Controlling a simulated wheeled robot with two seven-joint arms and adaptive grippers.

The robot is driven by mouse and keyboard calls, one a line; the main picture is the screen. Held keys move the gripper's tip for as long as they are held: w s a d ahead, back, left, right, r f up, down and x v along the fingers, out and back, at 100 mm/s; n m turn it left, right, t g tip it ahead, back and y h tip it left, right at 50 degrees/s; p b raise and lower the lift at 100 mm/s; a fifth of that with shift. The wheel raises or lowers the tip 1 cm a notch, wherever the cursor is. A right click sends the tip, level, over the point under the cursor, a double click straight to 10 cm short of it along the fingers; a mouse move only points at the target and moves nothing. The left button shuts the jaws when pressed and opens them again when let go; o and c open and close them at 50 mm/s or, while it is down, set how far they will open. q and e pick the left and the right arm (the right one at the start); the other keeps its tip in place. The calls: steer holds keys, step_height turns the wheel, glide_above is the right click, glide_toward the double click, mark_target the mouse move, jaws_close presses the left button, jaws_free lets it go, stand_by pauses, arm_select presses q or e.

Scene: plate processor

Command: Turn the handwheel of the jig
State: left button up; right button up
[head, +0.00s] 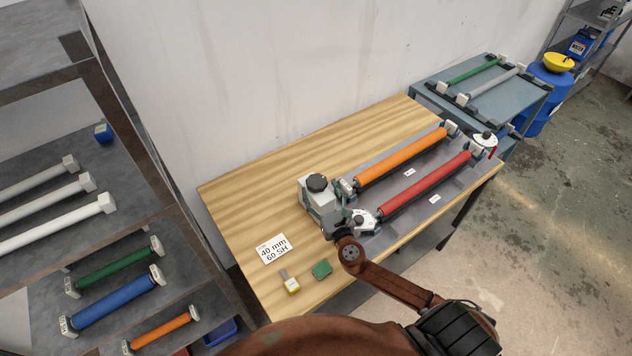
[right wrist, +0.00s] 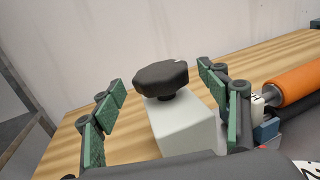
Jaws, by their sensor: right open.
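The handwheel (head: 317,183) is a black lobed knob on top of the pale grey housing (head: 318,206) at the left end of the jig (head: 405,180). In the right wrist view the handwheel (right wrist: 160,75) stands upright on its housing (right wrist: 183,125), ahead of my right gripper (right wrist: 164,88). The gripper's green-padded fingers are spread wide, one to each side of the knob in the picture. I see no contact with it. In the head view my right arm reaches in from the lower right, and its gripper is partly hidden beside the housing. My left gripper is not in view.
An orange roller (head: 400,155) and a red roller (head: 425,186) lie in the jig. A roller rack (head: 115,225) stands left.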

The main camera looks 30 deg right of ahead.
mark_target(320, 189)
steer(key=shift+w+d, duration=0.25)
steer(key=shift+w, duration=1.35)
steer(key=c, duration=0.7)
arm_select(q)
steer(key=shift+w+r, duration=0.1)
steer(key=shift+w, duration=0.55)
arm_select(e)
steer(key=c, duration=0.5)
